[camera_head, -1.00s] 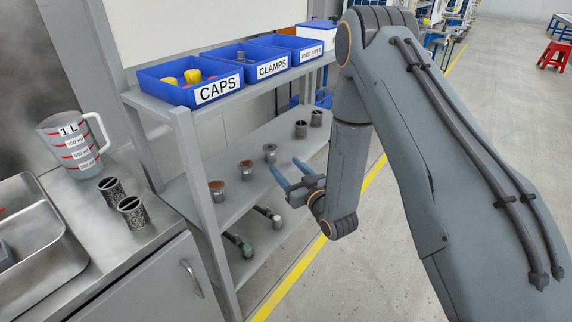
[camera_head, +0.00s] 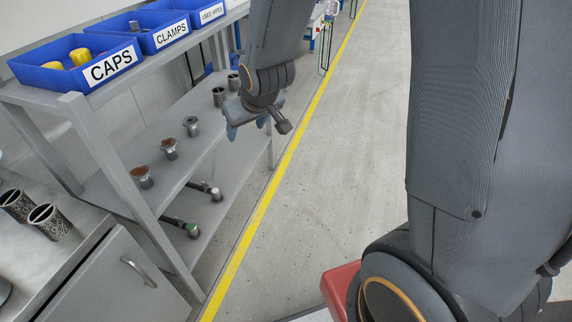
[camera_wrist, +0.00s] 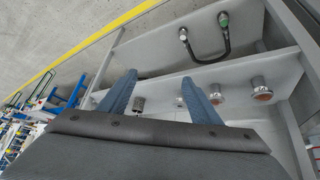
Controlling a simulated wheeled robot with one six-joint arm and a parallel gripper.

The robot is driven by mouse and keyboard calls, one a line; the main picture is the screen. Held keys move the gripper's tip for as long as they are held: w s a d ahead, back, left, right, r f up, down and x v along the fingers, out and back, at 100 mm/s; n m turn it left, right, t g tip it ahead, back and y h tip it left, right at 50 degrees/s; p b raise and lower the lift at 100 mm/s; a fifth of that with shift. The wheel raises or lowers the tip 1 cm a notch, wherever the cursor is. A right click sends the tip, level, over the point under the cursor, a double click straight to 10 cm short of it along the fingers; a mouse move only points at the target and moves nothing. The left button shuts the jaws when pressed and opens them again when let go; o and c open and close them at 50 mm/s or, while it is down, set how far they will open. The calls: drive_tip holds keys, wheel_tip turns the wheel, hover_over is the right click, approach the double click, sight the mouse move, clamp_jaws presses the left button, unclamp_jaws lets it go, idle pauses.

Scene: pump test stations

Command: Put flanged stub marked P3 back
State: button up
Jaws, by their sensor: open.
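My gripper (camera_head: 232,128) is open and empty at the shelf's front edge, right of the far stub. In the wrist view its two blue fingers (camera_wrist: 159,77) are spread apart.
The shelf rack's blue bins (camera_head: 75,61) stand on top, labelled CAPS and CLAMPS among others. Dark cylinders (camera_head: 219,97) stand farther along the middle shelf. Hoses with fittings (camera_head: 190,229) lie on the lower shelf. Two mesh cylinders (camera_head: 48,222) stand on the counter. The floor right of the yellow line (camera_head: 245,235) is clear.

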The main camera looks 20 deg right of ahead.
drive_tip(key=s+d+r+g, duration=0.1)
drive_tip(key=s+r+g, duration=0.2)
drive_tip(key=s, duration=0.9)
drive_tip(key=s+d+r+m+g, duration=0.1)
drive_tip(key=s+r+g, duration=0.2)
drive_tip(key=s, duration=0.8)
drive_tip(key=shift+s+d+r+m+g+h, duration=0.3)
drive_tip(key=shift+s+d+r, duration=0.05)
drive_tip(key=shift+r, duration=0.25)
drive_tip(key=d+r+m+p, duration=0.1)
drive_tip(key=d+r+p, duration=0.5)
drive_tip(key=p, duration=0.7)
drive_tip(key=shift+s+r+m+h, duration=0.25)
drive_tip(key=shift+r+m+h, duration=0.05)
drive_tip(key=shift+r, duration=0.05)
